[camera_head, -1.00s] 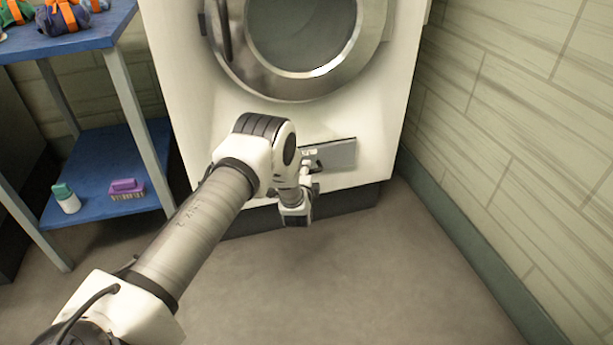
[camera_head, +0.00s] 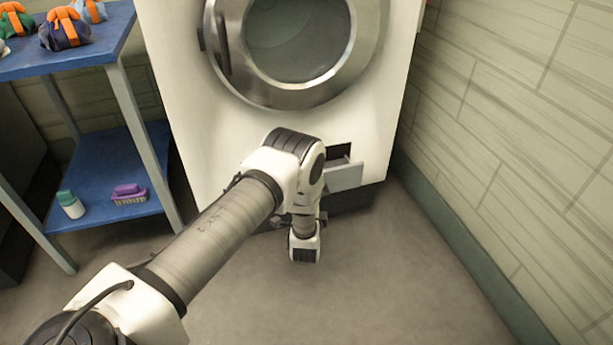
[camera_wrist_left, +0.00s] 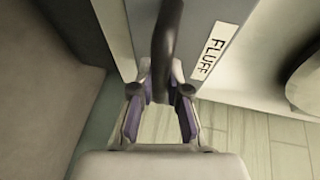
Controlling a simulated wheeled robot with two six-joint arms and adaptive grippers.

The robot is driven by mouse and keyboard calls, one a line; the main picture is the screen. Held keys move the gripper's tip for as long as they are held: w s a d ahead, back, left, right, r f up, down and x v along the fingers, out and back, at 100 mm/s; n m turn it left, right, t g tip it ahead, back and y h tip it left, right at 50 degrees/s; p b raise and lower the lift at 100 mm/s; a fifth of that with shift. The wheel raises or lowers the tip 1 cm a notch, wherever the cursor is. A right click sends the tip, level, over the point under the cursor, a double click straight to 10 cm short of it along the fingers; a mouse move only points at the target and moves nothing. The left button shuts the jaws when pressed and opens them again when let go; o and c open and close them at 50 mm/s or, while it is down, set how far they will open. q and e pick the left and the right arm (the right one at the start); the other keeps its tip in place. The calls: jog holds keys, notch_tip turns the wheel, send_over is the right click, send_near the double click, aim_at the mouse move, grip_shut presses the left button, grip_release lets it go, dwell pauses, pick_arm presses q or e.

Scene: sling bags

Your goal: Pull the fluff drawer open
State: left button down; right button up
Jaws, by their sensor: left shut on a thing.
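The fluff drawer (camera_head: 345,177) is low on the front of the white dryer (camera_head: 185,110). Its grey front stands out from the machine, with a dark opening behind it. In the left wrist view the drawer front (camera_wrist_left: 190,25) carries a white label reading FLUFF (camera_wrist_left: 207,58). My left gripper (camera_wrist_left: 160,88) is shut on the drawer's dark bar handle (camera_wrist_left: 165,40), one finger on each side. In the head view my left arm hides the handle and the fingertips. My right gripper is out of view.
The dryer's round door (camera_head: 235,70) is above the drawer. A blue shelf unit (camera_head: 100,160) at left holds a bottle (camera_head: 71,206), a purple brush (camera_head: 129,194) and tied bundles on top. A tiled wall (camera_head: 520,120) rises at right. The floor in front is clear.

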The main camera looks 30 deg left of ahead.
pick_arm(q)
jog(key=s+d+p, duration=0.3)
jog(key=s+d, duration=0.3)
jog(key=d, duration=0.1)
jog(key=shift+s+d, duration=0.25)
jog(key=c, duration=1.1)
grip_release()
jog(key=shift+c, duration=0.2)
jog(key=v, duration=1.2)
